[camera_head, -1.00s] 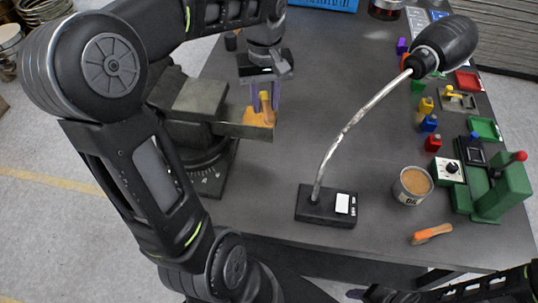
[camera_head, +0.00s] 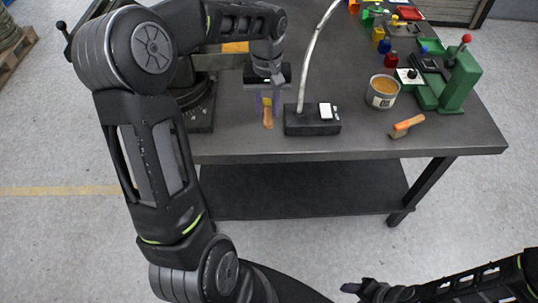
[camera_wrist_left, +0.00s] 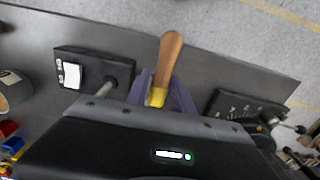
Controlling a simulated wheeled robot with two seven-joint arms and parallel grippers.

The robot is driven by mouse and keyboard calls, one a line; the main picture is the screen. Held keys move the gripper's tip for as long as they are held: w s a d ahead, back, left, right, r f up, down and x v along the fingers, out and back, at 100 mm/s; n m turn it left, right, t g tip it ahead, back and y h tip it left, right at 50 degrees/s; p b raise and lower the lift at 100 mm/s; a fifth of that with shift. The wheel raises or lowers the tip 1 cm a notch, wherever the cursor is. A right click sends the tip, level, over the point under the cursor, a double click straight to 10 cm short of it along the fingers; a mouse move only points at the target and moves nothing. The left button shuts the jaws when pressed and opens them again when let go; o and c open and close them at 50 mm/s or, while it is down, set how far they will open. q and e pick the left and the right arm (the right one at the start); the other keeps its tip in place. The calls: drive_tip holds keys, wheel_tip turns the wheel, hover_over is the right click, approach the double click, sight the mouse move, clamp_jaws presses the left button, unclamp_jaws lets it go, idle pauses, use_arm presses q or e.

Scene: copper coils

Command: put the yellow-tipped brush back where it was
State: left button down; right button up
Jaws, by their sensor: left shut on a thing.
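The yellow-tipped brush (camera_head: 268,118) has a wooden handle; its yellow end (camera_wrist_left: 156,97) sits between the purple fingers of my left gripper (camera_wrist_left: 165,92) in the left wrist view. My left gripper (camera_head: 268,100) is shut on it, in the gap between the vise and the lamp base. The handle points toward the table's front edge. Whether the brush touches the table top is unclear. My right gripper (camera_head: 352,288) is low at the bottom of the head view, off the table, and too small to tell open from shut.
The lamp base (camera_head: 312,120) stands close to the right of the brush. The vise (camera_head: 196,105) is to the left. A can (camera_head: 382,92), an orange-handled brush (camera_head: 407,125) and a green fixture (camera_head: 460,82) stand farther right on the table (camera_head: 350,147).

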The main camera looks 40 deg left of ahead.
use_arm(q)
drive_tip(key=shift+w+f, duration=0.1)
drive_tip(key=shift+w, duration=0.15)
drive_tip(key=shift+s+f, duration=0.1)
drive_tip(key=shift+s, duration=0.05)
hover_over(268, 140)
wheel_tip(268, 140, down, 6)
drive_tip(key=shift+a+r+p, duration=0.1)
drive_tip(key=shift+p, duration=0.3)
drive_tip(key=shift+f+p, duration=0.3)
drive_tip(key=shift+f, duration=1.6)
drive_tip(key=shift+f, duration=0.1)
